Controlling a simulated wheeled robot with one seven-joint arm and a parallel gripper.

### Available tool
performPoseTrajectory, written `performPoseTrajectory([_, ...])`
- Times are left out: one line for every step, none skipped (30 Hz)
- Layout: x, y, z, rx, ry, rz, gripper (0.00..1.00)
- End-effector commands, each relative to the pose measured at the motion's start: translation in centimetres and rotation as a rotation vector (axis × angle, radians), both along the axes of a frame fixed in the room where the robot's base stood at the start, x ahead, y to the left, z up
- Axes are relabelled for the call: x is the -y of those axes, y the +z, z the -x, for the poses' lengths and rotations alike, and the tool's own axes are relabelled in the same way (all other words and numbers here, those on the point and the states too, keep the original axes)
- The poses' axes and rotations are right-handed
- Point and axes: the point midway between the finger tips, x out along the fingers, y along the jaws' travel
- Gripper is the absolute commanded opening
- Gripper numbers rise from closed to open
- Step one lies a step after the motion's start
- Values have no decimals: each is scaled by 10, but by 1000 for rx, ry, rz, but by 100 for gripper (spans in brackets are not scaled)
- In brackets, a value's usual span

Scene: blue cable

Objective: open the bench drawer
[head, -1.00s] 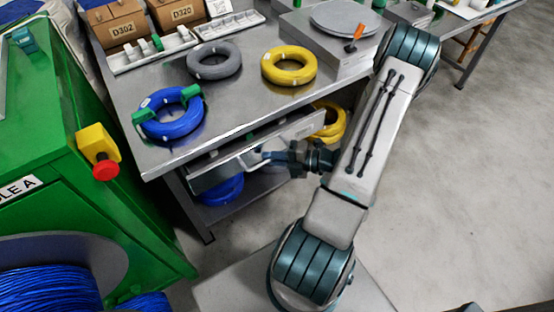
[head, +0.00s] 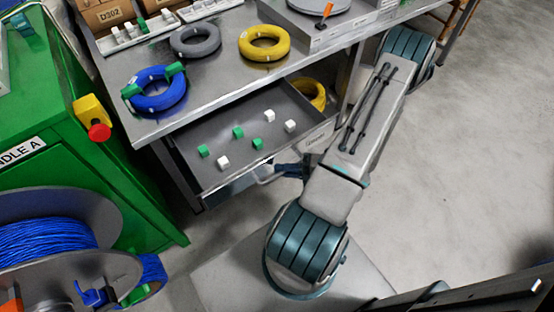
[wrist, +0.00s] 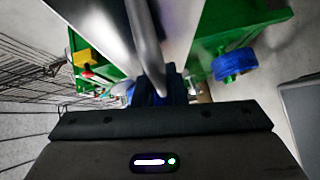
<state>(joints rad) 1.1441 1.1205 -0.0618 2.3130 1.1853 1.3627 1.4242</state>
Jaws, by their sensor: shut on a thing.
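The bench drawer (head: 215,128) is pulled well out from under the metal bench (head: 215,85) in the head view. Several small green and white blocks lie on its floor. The bar handle (head: 268,180) sits on the drawer's front. My gripper (head: 290,171) is at the handle, shut on it, partly hidden by my arm. In the wrist view the handle (wrist: 146,45) runs down as a grey bar between the blue fingers (wrist: 155,92).
Blue, grey and yellow cable coils (head: 264,43) lie on the bench top. A green machine with a red button (head: 99,132) and a blue cable reel (head: 45,240) stand at the left. The floor at the right is clear.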

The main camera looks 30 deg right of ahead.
Motion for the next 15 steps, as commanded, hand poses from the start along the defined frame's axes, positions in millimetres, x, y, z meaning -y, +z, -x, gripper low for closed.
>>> performPoseTrajectory([0, 1, 3, -1, -2, -3, 0])
performPoseTrajectory([0, 1, 5, -1, -2, -3, 0])
performPoseTrajectory([0, 0, 6, 0, -2, -3, 0])
performPoseTrajectory([0, 0, 7, 0, -2, -3, 0])
performPoseTrajectory([0, 0, 8, -1, -1, -2, 0])
performPoseTrajectory([0, 0, 8, -1, -1, -2, 0])
performPoseTrajectory([0, 0, 9, 0, -1, -1, 0])
performPoseTrajectory([0, 0, 9, 0, -1, -1, 0])
performPoseTrajectory([0, 0, 9, 0, -1, -1, 0])
performPoseTrajectory([0, 0, 9, 0, -1, -1, 0])
performPoseTrajectory([0, 0, 9, 0, -1, -1, 0])
performPoseTrajectory([0, 0, 9, 0, -1, -1, 0])
performPoseTrajectory([0, 0, 9, 0, -1, -1, 0])
performPoseTrajectory([0, 0, 9, -1, -1, 0, 0])
performPoseTrajectory([0, 0, 8, -1, -1, 0, 0])
